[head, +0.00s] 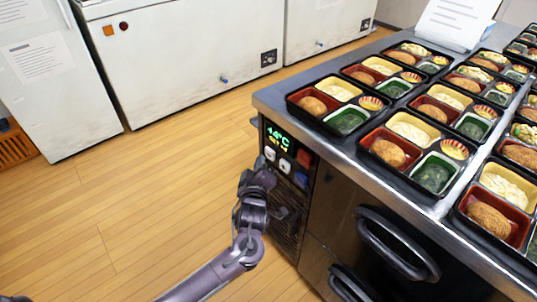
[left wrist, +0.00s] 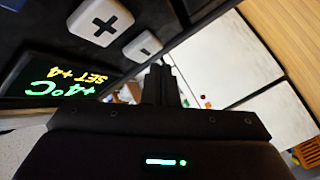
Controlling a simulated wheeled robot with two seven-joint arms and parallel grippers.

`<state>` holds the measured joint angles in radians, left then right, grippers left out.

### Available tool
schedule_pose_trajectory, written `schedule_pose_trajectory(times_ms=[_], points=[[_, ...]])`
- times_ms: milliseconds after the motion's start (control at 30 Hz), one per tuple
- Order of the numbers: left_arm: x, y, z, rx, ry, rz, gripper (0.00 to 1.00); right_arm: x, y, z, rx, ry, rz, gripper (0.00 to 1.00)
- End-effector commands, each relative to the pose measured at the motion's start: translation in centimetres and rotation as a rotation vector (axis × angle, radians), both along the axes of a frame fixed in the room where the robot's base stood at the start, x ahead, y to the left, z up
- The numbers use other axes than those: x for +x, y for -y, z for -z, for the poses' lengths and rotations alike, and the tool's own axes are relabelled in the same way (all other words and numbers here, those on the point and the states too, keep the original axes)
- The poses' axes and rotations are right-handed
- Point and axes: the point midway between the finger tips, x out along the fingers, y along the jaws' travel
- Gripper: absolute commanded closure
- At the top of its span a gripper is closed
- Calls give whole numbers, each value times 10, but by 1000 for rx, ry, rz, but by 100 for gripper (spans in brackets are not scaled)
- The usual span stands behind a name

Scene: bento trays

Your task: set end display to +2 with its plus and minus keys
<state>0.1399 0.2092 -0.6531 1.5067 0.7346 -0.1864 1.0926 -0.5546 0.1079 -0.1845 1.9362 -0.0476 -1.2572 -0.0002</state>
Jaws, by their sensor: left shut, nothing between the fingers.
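The end display (head: 278,138) is on the end panel of the steel counter. In the left wrist view the display (left wrist: 60,82) reads +4°C in green and SET +4 in yellow. My left gripper (head: 262,168) is shut and empty in front of the panel, just below the keys. In the wrist view its fingertips (left wrist: 158,72) are close to the minus key; I cannot tell if they touch.
A red switch (head: 304,158) is right of the keys. Bento trays (head: 335,105) cover the counter top. Drawer handles (head: 397,245) stick out from the counter front. White chest freezers (head: 190,55) stand behind. The wooden floor (head: 130,200) at left is clear.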

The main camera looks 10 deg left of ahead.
Motion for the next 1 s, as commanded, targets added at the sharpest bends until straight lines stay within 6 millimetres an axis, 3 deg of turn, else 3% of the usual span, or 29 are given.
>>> schedule_pose_trajectory(times_ms=[1000], points=[[7,5,0,0,1,-1,100,0,0,4,-1,-2,0,100]])
